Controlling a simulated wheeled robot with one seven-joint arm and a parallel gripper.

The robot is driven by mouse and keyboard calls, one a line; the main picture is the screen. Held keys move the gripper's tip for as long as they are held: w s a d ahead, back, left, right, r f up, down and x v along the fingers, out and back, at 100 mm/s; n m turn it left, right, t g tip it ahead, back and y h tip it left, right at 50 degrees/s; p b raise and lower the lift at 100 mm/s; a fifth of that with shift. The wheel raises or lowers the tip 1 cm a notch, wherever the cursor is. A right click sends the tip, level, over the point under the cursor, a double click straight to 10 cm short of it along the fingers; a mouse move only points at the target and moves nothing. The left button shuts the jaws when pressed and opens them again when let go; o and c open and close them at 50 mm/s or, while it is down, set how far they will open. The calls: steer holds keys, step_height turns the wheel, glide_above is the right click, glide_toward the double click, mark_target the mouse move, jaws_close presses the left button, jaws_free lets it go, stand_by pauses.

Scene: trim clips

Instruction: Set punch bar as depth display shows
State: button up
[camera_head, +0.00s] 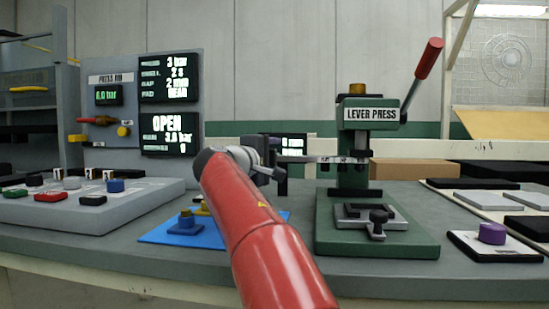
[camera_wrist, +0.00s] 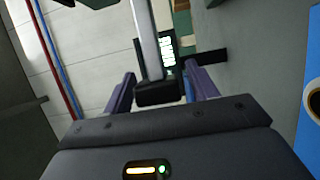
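The punch bar (camera_head: 335,159) is a pale bar with dark marks, running left from the green lever press (camera_head: 371,113). A small dark display (camera_head: 291,143) stands behind it; its text is too small and partly hidden to read surely. My gripper (camera_head: 279,168), on the red arm, is at the bar's left end. In the wrist view, the bar (camera_wrist: 145,38) ends in a black block (camera_wrist: 158,93) lying between my two purplish fingers (camera_wrist: 160,82). The fingers are apart, with a slight gap visible on the right side; contact on the left is unclear. The lit display (camera_wrist: 169,50) is beyond.
A grey panel (camera_head: 169,60) at left shows screens reading OPEN and a 2 mm line. The press has a red-handled lever (camera_head: 428,60) and a clamp fixture (camera_head: 377,222). Trays flank both sides.

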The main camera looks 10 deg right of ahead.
steer(key=b+v, duration=0.1)
steer(key=v, duration=0.7)
steer(key=shift+w, duration=0.1)
